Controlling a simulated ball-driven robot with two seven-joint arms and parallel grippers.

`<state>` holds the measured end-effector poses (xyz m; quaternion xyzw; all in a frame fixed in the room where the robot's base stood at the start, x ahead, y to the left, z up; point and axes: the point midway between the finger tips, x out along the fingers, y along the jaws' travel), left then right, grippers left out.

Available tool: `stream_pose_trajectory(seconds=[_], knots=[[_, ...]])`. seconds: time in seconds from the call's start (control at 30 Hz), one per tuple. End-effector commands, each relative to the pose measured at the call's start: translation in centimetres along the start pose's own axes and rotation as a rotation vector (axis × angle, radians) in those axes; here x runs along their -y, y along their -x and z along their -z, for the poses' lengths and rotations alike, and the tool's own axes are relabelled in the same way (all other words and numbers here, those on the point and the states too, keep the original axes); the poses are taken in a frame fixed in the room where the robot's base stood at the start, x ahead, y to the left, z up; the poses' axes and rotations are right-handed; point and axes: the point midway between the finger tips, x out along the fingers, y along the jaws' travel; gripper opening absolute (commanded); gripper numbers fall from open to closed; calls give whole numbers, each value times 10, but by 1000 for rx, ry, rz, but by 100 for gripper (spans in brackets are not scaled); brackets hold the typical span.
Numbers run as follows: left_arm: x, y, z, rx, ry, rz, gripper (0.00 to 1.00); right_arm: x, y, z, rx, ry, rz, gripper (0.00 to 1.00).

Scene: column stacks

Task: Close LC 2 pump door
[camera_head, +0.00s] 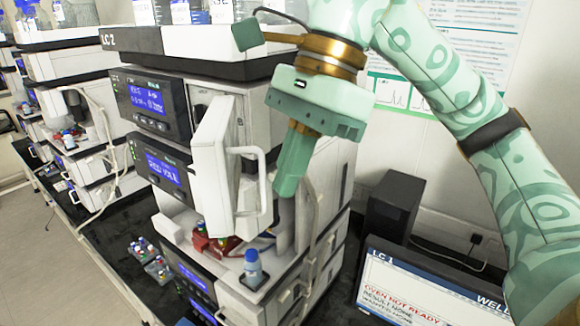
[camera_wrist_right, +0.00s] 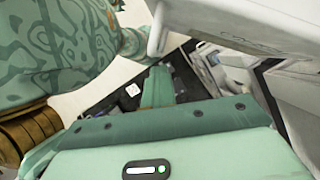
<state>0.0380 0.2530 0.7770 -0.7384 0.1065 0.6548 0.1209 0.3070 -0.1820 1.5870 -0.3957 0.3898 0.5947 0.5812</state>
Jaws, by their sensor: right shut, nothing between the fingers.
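The LC 2 stack (camera_head: 160,58) stands in the middle of the head view, with the label on its top tray. Its white door (camera_head: 212,150) stands open, swung out from the module, with a looped white handle (camera_head: 264,185) on its right side. My right gripper (camera_head: 290,180) is shut and empty, pointing down just right of the door and behind the handle in the picture. I cannot tell whether it touches the door. In the wrist view the shut fingers (camera_wrist_right: 158,85) show below a white panel (camera_wrist_right: 235,22), probably the door. My left gripper is not in view.
A blue-capped bottle (camera_head: 253,268) and red vial holder (camera_head: 215,245) sit below the door. Vial racks (camera_head: 150,258) lie on the black bench to the left. An LC 1 monitor (camera_head: 420,285) and black box (camera_head: 393,205) stand at right. Another stack (camera_head: 75,65) stands at left.

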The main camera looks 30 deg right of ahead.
Motion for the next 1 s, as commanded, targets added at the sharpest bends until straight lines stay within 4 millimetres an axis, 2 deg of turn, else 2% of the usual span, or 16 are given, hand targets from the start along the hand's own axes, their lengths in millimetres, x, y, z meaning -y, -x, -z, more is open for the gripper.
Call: stream_pose_trajectory(seconds=[0.8, 0.9, 1.0], knots=[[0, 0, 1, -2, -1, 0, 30, 0, 0, 0, 0, 0, 0, 0], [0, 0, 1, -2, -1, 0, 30, 0, 0, 0, 0, 0, 0, 15], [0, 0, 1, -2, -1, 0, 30, 0, 0, 0, 0, 0, 0, 15]])
